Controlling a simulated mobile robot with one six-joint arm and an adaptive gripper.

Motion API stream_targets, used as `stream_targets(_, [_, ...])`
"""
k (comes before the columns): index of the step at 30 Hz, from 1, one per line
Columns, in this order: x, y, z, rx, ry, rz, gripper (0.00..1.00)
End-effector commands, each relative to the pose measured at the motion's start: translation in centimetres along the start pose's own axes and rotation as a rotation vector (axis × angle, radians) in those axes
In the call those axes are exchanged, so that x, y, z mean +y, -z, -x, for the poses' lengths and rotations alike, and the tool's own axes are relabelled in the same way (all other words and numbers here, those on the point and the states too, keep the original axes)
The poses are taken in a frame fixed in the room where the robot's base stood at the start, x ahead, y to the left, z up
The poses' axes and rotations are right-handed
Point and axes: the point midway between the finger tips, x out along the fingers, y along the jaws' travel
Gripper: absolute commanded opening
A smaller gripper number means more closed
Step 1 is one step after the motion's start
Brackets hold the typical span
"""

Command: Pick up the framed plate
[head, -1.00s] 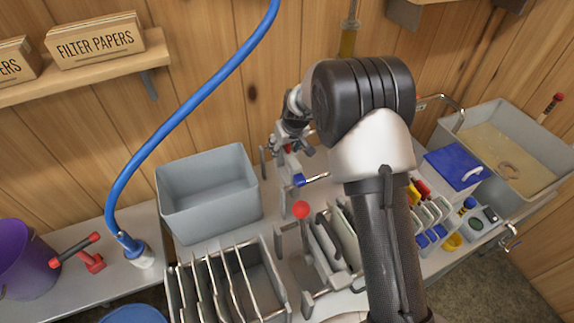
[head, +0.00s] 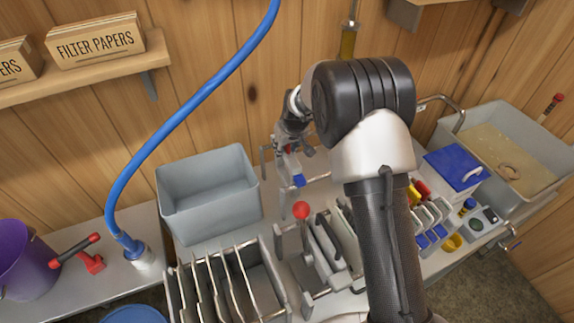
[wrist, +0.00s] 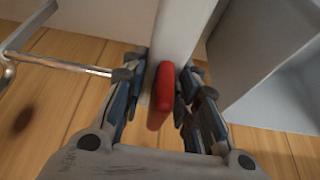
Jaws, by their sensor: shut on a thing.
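My gripper (wrist: 163,100) has its fingers close on both sides of a red tab (wrist: 164,88) at the end of a pale grey upright piece, seemingly the framed plate (wrist: 180,32). In the head view my gripper (head: 291,146) is over the bench behind the red ball knob, with the pale piece (head: 291,166) beneath it. A blue part (head: 299,181) shows at its lower end. Most of the piece is hidden by the fingers, and I cannot tell whether it touches the bench.
A grey open bin (head: 207,190) stands left of my gripper. A rack of upright frames (head: 222,285) and a press with a red ball knob (head: 301,210) are in front. A blue-lidded box (head: 456,168) and a large pan (head: 515,155) are at right. A blue hose (head: 190,110) hangs at left.

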Motion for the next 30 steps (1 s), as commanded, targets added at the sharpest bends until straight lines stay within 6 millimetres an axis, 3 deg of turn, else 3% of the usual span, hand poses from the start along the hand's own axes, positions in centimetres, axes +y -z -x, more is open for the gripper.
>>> stream_targets(7, [0.0,0.3,0.3,0.004,-0.001,0.000,0.00])
stream_targets(11, [0.0,0.8,1.6,0.006,-0.001,0.001,0.00])
stream_targets(24, [0.0,5.2,12.0,0.009,-0.002,0.000,0.00])
stream_targets(30, [0.0,6.8,16.0,0.006,-0.002,0.001,0.00])
